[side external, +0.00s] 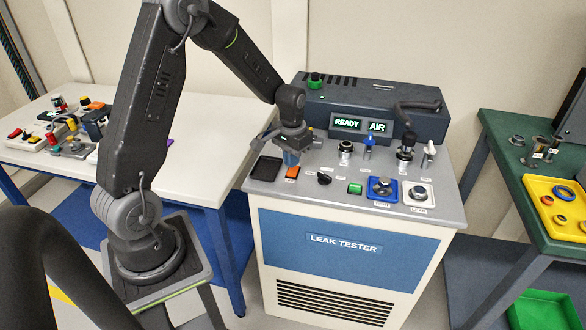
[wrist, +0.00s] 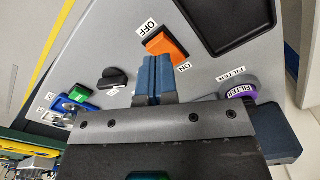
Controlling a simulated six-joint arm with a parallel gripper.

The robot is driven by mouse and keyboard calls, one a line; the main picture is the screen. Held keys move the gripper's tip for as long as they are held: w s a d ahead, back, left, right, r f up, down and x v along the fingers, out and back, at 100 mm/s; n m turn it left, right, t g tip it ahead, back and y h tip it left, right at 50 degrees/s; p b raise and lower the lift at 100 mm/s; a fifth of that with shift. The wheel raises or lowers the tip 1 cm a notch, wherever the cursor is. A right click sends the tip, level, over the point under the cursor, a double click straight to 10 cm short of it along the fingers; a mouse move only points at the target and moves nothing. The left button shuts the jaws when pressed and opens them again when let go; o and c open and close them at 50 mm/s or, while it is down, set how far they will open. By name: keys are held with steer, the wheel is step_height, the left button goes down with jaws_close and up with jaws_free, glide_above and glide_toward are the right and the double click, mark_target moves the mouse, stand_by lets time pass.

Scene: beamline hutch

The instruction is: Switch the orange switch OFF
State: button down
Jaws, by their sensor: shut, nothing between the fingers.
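The orange switch (side external: 293,171) is on the near left part of the leak tester's grey top panel. In the wrist view the orange switch (wrist: 168,44) sits in a black frame, with an OFF label (wrist: 147,26) on one side and an ON label (wrist: 184,67) on the other. My gripper (side external: 291,160) is just above and behind the switch. In the wrist view my gripper (wrist: 157,60) has its blue fingers shut together and empty, their tips beside the switch's lower edge. I cannot tell whether they touch it, or which way the rocker is tilted.
A black tray (side external: 266,168) lies left of the switch.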

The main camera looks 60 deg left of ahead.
mark_target(292, 171)
steer(key=shift+f, duration=1.3)
stand_by(0.6)
steer(key=shift+r, duration=3.55)
steer(key=shift+d+r, duration=0.2)
steer(key=shift+r, duration=0.05)
steer(key=s+d+r+m+t, duration=0.3)
steer(key=s+d+r+t, duration=0.2)
steer(key=s+d+r, duration=1)
steer(key=s+d, duration=0.1)
steer(key=s, duration=0.2)
steer(key=shift+s+t, duration=0.25)
steer(key=shift+t, duration=0.05)
